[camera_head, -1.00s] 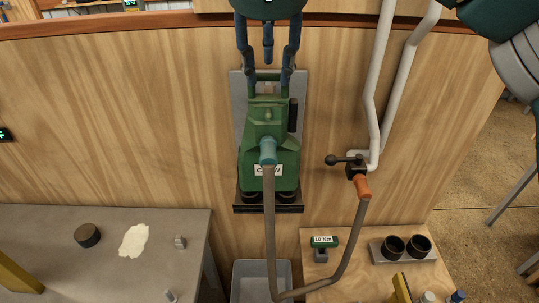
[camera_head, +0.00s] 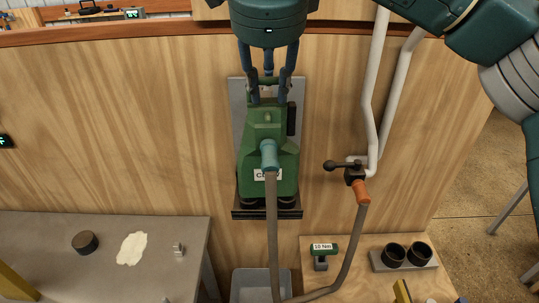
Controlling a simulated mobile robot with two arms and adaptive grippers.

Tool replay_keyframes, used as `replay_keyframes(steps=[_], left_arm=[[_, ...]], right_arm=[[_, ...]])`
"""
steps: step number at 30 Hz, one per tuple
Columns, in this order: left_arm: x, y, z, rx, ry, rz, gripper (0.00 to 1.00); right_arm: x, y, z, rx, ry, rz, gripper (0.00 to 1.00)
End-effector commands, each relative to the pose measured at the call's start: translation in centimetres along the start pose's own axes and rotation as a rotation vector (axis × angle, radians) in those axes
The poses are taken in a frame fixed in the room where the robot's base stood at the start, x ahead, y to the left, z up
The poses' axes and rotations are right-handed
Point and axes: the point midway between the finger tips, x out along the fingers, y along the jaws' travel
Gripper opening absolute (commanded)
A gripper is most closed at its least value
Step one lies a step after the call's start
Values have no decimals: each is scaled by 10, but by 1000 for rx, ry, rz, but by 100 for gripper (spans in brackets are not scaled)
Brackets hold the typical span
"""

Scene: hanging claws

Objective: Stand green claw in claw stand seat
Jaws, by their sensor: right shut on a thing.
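The green claw (camera_head: 255,158) is upright against the wooden wall, with a white label and a teal fitting on its front. A grey hose runs down from that fitting. Behind it is a grey back plate (camera_head: 236,98), with a black ledge (camera_head: 267,213) under it; I take these for the claw stand seat. The claw's dark round feet are at the ledge; I cannot tell whether they rest fully on it. My right gripper (camera_head: 269,93) comes from above and is shut on the claw's top. The exact contact is partly hidden. My left gripper is not in view.
The hose (camera_head: 272,235) loops up to an orange-ended valve (camera_head: 360,188) on white pipes. Below are a grey bin (camera_head: 248,284), a green 10 Nm tool (camera_head: 322,250), two black cups (camera_head: 393,255) and, at left, a grey table (camera_head: 50,232).

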Motion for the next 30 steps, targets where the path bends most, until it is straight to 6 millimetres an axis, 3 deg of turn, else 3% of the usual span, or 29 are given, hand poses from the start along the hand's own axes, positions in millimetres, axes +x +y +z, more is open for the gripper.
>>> replay_keyframes(steps=[8,30], left_arm=[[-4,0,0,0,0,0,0],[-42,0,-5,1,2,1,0]], right_arm=[[-4,-7,1,2,-7,-18,0],[-46,-26,1,2,-10,-23,0]])
